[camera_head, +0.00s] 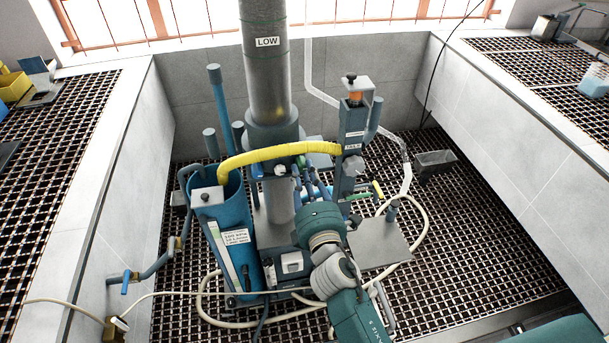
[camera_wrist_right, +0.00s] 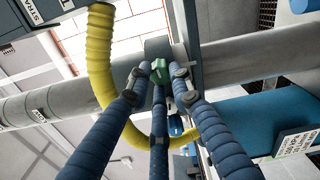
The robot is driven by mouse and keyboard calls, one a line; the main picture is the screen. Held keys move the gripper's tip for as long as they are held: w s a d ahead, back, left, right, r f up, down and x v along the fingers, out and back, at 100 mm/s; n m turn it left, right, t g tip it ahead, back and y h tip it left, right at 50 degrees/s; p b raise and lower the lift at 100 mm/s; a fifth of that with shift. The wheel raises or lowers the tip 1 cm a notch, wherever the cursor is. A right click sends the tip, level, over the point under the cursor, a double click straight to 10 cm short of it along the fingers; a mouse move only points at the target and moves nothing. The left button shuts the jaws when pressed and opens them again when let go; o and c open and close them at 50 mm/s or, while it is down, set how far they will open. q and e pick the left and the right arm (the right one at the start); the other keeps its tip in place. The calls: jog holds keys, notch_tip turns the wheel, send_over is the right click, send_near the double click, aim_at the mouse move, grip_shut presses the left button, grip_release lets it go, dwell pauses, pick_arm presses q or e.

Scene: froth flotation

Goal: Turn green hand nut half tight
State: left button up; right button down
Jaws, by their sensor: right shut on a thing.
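The green hand nut (camera_wrist_right: 160,70) sits on the side of the grey column (camera_wrist_right: 110,85) in the right wrist view. The three blue fingers of my right gripper (camera_wrist_right: 159,84) are closed around the nut, with the middle finger partly behind it. In the head view a small part of the nut (camera_head: 301,161) shows just below the yellow hose. There my right gripper (camera_head: 303,173) reaches up to the column from below. The nut's thread and how tight it is cannot be seen. My left gripper is not in view.
A yellow corrugated hose (camera_head: 280,153) arches close above my right gripper, from the blue tank (camera_head: 222,215) to the tails box (camera_head: 353,150). A grey plate (camera_head: 380,243) and cream hoses lie right of my right arm. Open grating (camera_head: 470,240) spreads farther right.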

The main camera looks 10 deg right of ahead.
jog(key=shift+r+m, duration=0.25)
jog(key=shift+m, duration=0.55)
jog(key=c, duration=1.6)
grip_release()
jog(key=shift+o, duration=0.2)
jog(key=shift+f, duration=0.1)
